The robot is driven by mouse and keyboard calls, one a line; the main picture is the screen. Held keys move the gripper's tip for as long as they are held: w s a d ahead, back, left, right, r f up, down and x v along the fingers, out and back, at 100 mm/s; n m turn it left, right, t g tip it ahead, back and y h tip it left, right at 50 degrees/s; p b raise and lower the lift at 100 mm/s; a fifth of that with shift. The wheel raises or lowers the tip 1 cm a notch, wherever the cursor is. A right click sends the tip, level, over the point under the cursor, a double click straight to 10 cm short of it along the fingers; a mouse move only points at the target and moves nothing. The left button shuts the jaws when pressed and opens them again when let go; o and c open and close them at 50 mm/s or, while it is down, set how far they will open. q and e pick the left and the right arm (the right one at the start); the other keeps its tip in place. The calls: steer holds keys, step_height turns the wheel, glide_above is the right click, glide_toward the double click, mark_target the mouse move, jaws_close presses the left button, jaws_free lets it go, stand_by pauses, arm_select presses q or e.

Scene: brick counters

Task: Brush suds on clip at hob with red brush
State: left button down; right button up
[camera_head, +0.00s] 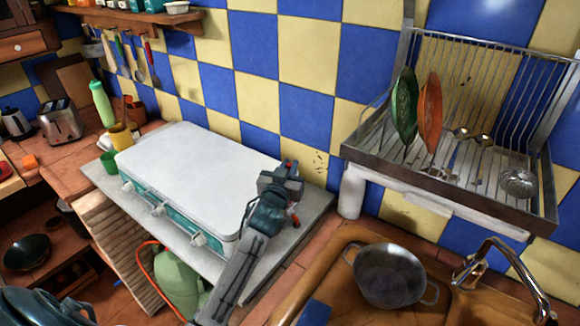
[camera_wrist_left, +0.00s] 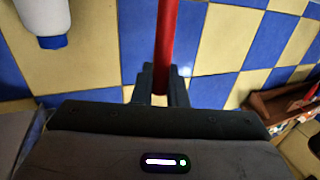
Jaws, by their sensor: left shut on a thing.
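The hob (camera_head: 195,170) is a teal unit with a white lid lying shut, on a grey slab. Pale clips (camera_head: 198,239) show along its front side; I cannot tell which one the task means. My left gripper (camera_head: 284,186) is at the right end of the hob, near the tiled wall. In the left wrist view my left gripper (camera_wrist_left: 162,88) is shut on the red handle of a brush (camera_wrist_left: 166,45). Its bristles are out of that view, and only small red bits show in the head view. I see no suds. My right gripper is not in view.
A sink with a metal pot (camera_head: 389,275) and a tap (camera_head: 490,265) is at right, below a dish rack (camera_head: 450,195) with plates. A green cup (camera_head: 109,162) and yellow mug (camera_head: 121,136) stand at the hob's far left. Utensils hang on the wall.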

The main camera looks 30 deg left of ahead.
arm_select(q)
steer(key=shift+s, duration=0.15)
steer(key=shift+w, duration=0.45)
steer(key=shift+s+f, duration=0.1)
steer(key=shift+s, duration=0.35)
steer(key=shift+w, duration=0.1)
